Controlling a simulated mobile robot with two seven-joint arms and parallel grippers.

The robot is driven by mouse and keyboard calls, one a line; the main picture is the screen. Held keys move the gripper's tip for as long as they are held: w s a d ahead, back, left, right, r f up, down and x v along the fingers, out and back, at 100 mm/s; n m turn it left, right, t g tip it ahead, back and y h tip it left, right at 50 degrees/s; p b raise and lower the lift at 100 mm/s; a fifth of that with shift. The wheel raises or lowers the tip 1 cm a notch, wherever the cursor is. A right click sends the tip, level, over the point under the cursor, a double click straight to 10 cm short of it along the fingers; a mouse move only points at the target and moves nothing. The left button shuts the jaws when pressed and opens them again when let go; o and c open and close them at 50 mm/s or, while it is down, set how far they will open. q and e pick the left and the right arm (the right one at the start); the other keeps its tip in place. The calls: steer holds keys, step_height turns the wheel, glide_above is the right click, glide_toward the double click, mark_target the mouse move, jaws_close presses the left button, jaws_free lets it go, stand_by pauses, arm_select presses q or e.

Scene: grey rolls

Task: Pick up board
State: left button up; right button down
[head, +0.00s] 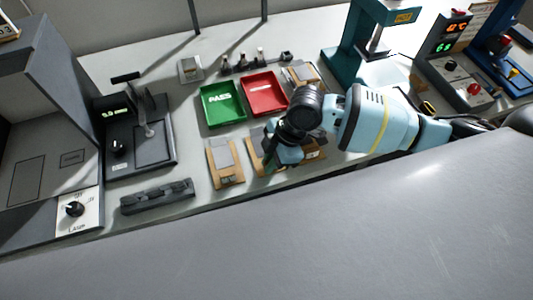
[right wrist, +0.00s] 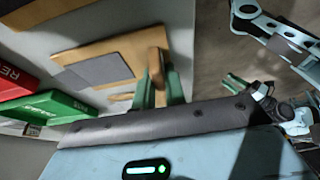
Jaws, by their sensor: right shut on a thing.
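My right gripper (head: 272,158) is low over the bench's front part, at the middle one of the wooden boards. In the right wrist view its green fingers (right wrist: 160,90) are shut on a narrow wooden end piece of a board (right wrist: 157,62). The arm hides much of this board in the head view (head: 254,150). A board with a grey plate (head: 225,163) lies just left of it, and another wooden part (head: 315,153) shows to the right. Small green parts (right wrist: 237,82) in the right wrist view look like my left gripper's fingers; their opening is unclear.
A green tray (head: 222,104) and a red tray (head: 264,94) lie behind the boards. A black fixture (head: 157,196) and a device with a lever (head: 140,135) are left. A teal press (head: 350,50) and a control box (head: 455,70) stand right. The grey front surface is clear.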

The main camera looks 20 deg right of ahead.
steer(key=shift+r, duration=0.1)
steer(key=shift+r, duration=0.45)
steer(key=shift+s+d+r, duration=0.15)
steer(key=shift+s+r, duration=0.05)
steer(key=shift+r, duration=0.45)
steer(key=shift+s+d+r, duration=0.1)
steer(key=shift+s+r, duration=0.05)
steer(key=shift+r, duration=0.45)
steer(key=s+d+r, duration=0.1)
steer(key=s+d, duration=0.7)
steer(key=s, duration=0.5)
steer(key=shift+r, duration=0.25)
steer(key=shift+w, duration=0.1)
